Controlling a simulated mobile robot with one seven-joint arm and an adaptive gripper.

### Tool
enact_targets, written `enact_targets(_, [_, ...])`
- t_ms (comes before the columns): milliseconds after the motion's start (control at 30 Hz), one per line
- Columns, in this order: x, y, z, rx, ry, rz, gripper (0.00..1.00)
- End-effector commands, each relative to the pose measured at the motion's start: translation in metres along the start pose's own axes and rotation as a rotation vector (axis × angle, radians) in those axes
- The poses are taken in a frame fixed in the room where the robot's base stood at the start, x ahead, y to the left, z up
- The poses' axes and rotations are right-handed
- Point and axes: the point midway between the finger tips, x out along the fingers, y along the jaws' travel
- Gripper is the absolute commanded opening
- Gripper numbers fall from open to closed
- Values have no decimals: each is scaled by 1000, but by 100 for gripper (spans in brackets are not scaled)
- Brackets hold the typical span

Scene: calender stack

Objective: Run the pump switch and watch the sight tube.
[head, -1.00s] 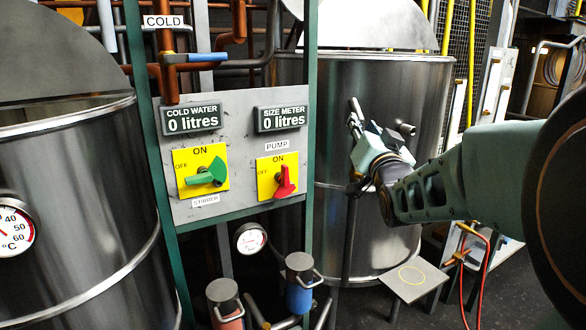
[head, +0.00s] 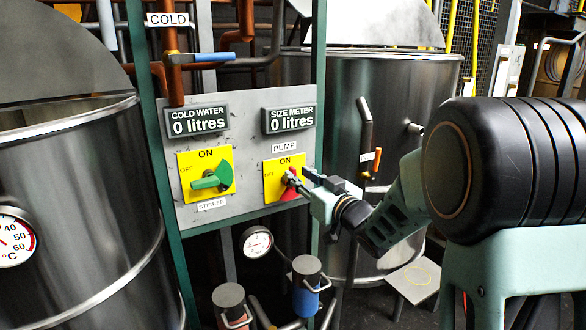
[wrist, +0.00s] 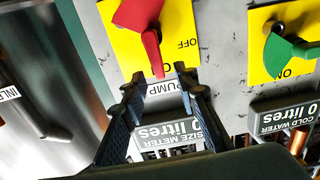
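The pump switch (head: 287,192) is a red handle on a yellow plate. In the wrist view, turned upside down, its narrow tip (wrist: 154,52) points toward the PUMP label, on the ON side; OFF is off to one side. My gripper (head: 291,181) is at this switch, hiding part of it. In the wrist view my gripper (wrist: 158,82) has its fingers apart, with the handle tip just ahead of or between them; contact cannot be told. The size meter (head: 290,120) reads 0 litres. No sight tube can be identified with certainty; a brown upright pipe (head: 366,130) with a small label stands by the right tank.
The green stirrer switch (head: 211,181) sits left on the same grey panel, its tip toward OFF. The cold water meter (head: 197,121) reads 0 litres. Steel tanks stand left (head: 75,210) and right (head: 335,95). A blue-handled valve (head: 212,57) and pipes run above the panel.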

Motion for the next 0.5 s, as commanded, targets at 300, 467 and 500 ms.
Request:
enact_targets(300, [39,0,0,0,-1,1,28])
enact_targets(467, [43,0,0,1,-1,2,28])
enact_targets(500, [44,0,0,1,-1,2,28])
